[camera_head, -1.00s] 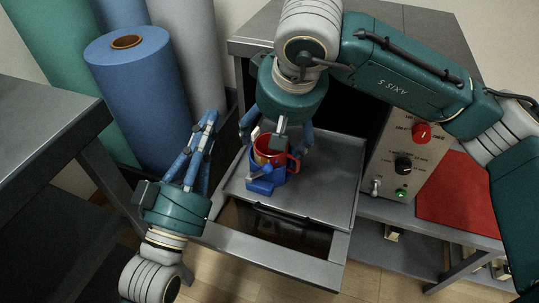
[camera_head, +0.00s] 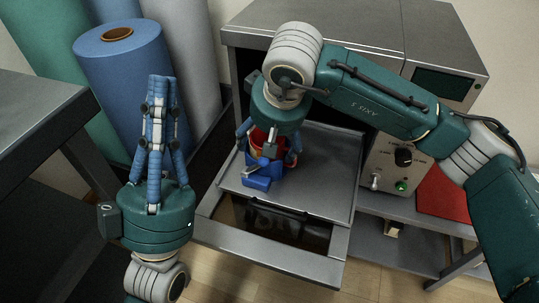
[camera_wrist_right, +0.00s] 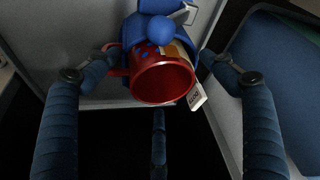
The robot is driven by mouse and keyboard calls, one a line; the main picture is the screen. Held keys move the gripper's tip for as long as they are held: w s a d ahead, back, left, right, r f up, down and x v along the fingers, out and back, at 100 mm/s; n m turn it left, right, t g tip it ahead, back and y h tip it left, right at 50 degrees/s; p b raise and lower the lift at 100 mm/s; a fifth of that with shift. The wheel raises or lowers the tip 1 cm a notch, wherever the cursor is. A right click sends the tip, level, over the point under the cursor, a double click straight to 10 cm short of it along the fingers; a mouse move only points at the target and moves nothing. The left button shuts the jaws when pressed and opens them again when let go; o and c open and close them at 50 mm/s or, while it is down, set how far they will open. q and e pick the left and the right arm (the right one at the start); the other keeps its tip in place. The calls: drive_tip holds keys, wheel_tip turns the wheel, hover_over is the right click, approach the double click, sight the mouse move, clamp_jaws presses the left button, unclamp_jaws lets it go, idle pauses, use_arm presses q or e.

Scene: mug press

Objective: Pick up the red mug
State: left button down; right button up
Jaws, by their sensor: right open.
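The right gripper is open. My left gripper (camera_head: 160,82) points up, empty and away from the mug; its finger gap is unclear from this angle.
The metal press (camera_head: 350,50) stands behind the tray, with a control panel (camera_head: 395,160) to the right. Large blue and grey rolls (camera_head: 125,75) stand at the left, near a table (camera_head: 35,120).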

drive_tip(key=c, duration=1.9)
